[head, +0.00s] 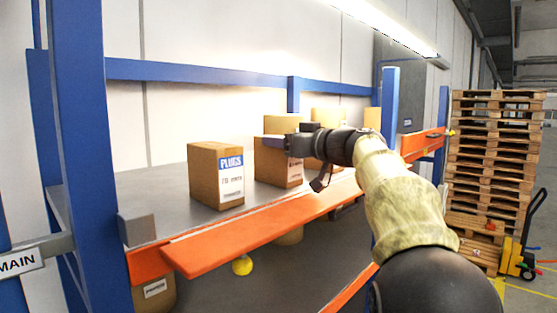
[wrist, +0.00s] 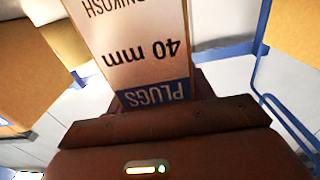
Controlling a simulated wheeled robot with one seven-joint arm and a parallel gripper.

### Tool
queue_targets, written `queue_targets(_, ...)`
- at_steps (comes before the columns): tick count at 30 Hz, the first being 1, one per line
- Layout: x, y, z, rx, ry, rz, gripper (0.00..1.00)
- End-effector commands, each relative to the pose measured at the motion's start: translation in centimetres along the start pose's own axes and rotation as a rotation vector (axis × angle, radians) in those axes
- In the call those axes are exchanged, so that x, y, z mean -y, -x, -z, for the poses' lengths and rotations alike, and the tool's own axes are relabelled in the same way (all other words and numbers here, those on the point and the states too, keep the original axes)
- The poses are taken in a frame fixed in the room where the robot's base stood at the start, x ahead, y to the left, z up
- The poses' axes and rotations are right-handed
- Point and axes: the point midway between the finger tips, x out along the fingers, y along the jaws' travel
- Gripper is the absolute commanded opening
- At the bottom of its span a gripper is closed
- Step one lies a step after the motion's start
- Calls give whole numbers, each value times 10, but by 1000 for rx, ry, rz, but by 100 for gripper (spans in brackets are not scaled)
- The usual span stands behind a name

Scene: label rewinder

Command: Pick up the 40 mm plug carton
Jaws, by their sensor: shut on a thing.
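The 40 mm plug carton (head: 277,167) is a brown box with a white label on the shelf's right part in the head view. In the wrist view, the carton (wrist: 140,45) fills the upper middle, its label reading "PLUGS" and "40 mm" upside down. My gripper (head: 287,144) is shut on the carton's upper part. In the wrist view my gripper (wrist: 170,115) lies right against the label's blue end. The far side of the carton is hidden. I cannot tell whether its base touches the shelf.
Another plugs carton (head: 217,175) stands to the left on the grey shelf (head: 160,190). More cartons (head: 328,140) stand behind and right, close to my gripper. An orange beam (head: 260,230) edges the shelf, and blue uprights (head: 83,150) flank it. Stacked pallets (head: 495,160) stand at right.

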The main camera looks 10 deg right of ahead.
Motion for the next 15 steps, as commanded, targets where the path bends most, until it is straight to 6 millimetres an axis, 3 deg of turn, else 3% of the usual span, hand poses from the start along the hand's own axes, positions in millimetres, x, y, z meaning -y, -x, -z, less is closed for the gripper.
queue_targets(8, 0, 0, 7, -3, 2, 0, 20)
queue_targets(15, 0, 0, 39, -3, 6, 0, 20)
